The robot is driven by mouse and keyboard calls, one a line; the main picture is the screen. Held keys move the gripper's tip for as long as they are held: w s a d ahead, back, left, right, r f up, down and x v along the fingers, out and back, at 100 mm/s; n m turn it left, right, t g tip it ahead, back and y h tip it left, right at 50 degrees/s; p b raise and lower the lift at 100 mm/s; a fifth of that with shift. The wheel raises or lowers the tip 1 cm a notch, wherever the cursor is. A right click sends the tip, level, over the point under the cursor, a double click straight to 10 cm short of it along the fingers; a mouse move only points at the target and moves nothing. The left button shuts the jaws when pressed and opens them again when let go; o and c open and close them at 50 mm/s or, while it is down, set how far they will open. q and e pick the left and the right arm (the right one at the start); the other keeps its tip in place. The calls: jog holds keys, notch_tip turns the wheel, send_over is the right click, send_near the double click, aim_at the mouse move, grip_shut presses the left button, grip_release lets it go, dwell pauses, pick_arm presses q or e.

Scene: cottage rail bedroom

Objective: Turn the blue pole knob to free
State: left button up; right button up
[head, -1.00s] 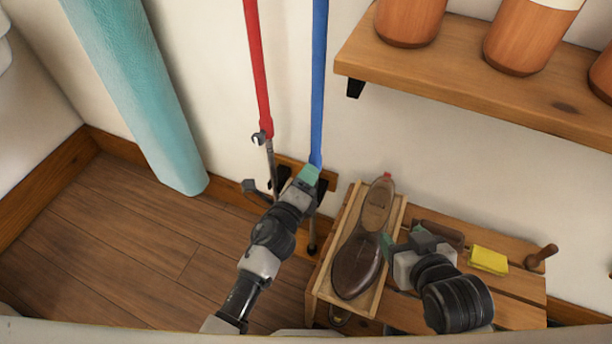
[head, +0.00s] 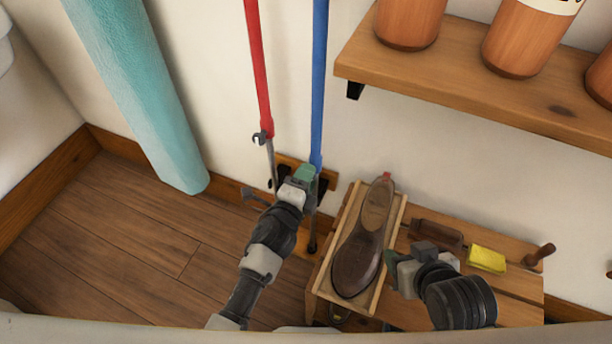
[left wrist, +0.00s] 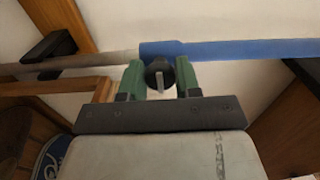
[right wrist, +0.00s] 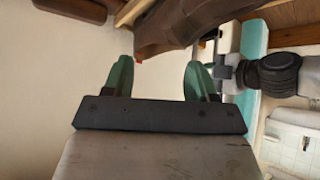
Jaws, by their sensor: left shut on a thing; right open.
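The blue pole (head: 319,90) leans upright against the wall, with a thinner grey shaft below its blue part. In the left wrist view the blue pole (left wrist: 240,50) runs across the picture, and its black round knob (left wrist: 160,73) with a pale bar across its face sits at the collar. My left gripper (left wrist: 160,80) has its green fingers on both sides of the knob, shut on it. In the head view my left gripper (head: 305,174) covers the knob. My right gripper (head: 392,262) is open and empty beside the brown shoe; its parted fingers show in the right wrist view (right wrist: 158,80).
A red pole (head: 258,70) stands left of the blue one. A teal roll (head: 140,90) leans further left. A wooden bench with the shoe (head: 362,245), a brush and a yellow block (head: 486,260) is at right. A shelf (head: 470,80) with orange jars is above.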

pick_arm(q)
jog(key=o, duration=0.9)
jog(key=shift+o, duration=0.2)
jog(key=p+v, duration=0.1)
jog(key=v, duration=0.9)
jog(key=shift+s+a, duration=0.15)
jog(key=shift+s, duration=0.25)
pick_arm(e)
jog(key=s+d+f+g+h, duration=0.1)
jog(key=s+d+f+g, duration=0.1)
jog(key=s+g, duration=0.2)
jog(key=shift+s, duration=0.75)
jog(key=shift+a, duration=0.1)
